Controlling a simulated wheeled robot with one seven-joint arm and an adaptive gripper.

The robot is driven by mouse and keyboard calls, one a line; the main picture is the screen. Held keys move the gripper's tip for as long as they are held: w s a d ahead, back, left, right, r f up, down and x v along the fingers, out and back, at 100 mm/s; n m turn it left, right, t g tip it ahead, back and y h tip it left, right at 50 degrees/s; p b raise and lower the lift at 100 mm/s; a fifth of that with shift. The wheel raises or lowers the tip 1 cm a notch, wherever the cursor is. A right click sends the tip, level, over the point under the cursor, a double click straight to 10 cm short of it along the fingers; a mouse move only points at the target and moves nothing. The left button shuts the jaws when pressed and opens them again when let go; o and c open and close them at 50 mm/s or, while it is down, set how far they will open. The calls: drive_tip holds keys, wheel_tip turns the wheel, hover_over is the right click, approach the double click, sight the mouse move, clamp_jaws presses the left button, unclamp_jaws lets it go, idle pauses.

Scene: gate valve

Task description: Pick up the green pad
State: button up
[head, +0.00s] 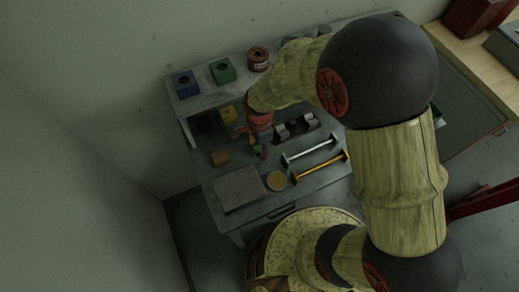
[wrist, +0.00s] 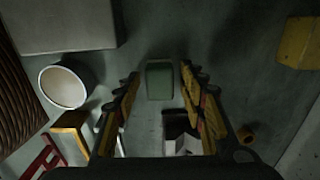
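The green pad (wrist: 159,80) is a small green block on the grey worktop in the wrist view. It lies straight ahead of my gripper, in line with the gap between the two fingers. My gripper (wrist: 160,82) is open, with one finger to each side of that gap, and nothing is gripped. From the wrist view I cannot tell how high the fingertips are above the pad. In the head view my gripper (head: 259,147) points down over the middle of the bench, and the arm and gripper mostly hide the pad there.
Two long-handled tools (head: 318,166) lie to the right. The raised shelf behind holds a blue block (head: 185,84), a green holed block (head: 222,71) and a red can (head: 257,59).

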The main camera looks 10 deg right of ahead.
clamp_jaws()
idle(0.5)
drive_tip(key=shift+r, duration=0.45)
wheel_tip(320, 180, up, 2)
drive_tip(key=shift+w+r, duration=0.1)
drive_tip(key=s+r+p, duration=0.2)
drive_tip(key=s+r, duration=0.8)
drive_tip(key=s, duration=0.4)
drive_tip(key=shift+d+p, duration=0.15)
drive_tip(key=shift+p, duration=0.25)
drive_tip(key=shift+s, duration=0.1)
